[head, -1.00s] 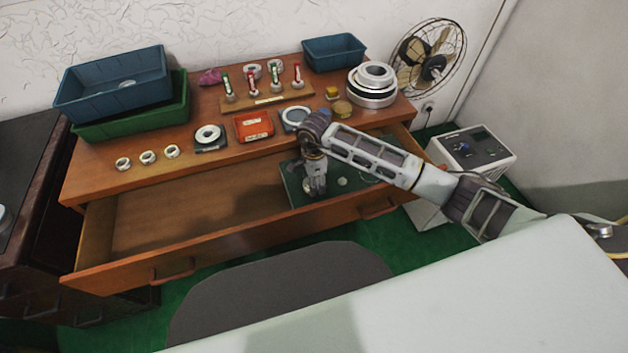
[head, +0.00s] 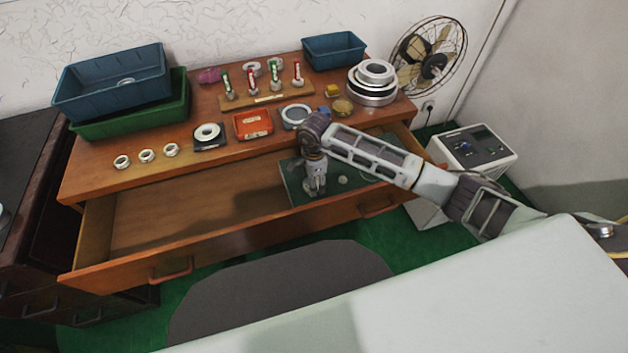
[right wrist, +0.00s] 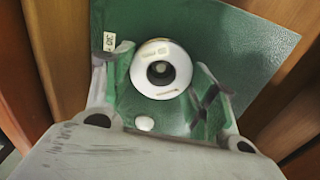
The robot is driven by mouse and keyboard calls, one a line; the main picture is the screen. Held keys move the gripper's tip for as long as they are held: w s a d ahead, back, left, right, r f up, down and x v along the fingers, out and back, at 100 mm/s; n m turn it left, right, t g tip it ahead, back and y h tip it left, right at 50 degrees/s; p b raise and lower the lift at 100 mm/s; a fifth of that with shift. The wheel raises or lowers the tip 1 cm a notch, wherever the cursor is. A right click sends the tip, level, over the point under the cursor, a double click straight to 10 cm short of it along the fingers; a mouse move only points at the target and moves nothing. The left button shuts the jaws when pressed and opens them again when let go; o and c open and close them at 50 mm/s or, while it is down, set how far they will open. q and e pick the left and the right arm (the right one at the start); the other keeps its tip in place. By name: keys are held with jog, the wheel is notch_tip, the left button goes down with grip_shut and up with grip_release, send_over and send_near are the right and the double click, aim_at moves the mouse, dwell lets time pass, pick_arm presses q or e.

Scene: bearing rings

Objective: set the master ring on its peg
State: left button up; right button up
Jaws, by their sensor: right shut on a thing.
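My right gripper (head: 314,190) is low over the green board in the open drawer. In the right wrist view, its two fingers (right wrist: 162,62) are shut on a white ring (right wrist: 144,82), one on each side. This looks like the master ring. Through its dark hole I see a pale round end, probably a peg top; I cannot tell how far the ring sits around it. The green board (head: 294,186) also fills the background of the right wrist view (right wrist: 225,45). A pale round knob (right wrist: 144,124) on it lies nearer the palm. My left gripper is out of view.
The drawer's left part (head: 160,220) is empty. On the bench top are small rings (head: 147,156), a ring on a dark block (head: 207,132), a red tray (head: 253,124), a gauge rack (head: 265,101) and stacked bearing rings (head: 373,95). Bins (head: 335,50) stand behind.

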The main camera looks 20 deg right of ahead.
jog(key=shift+f+b, duration=0.5)
jog(key=shift+f, duration=0.15)
jog(key=o, duration=1.4)
jog(key=shift+r, duration=6)
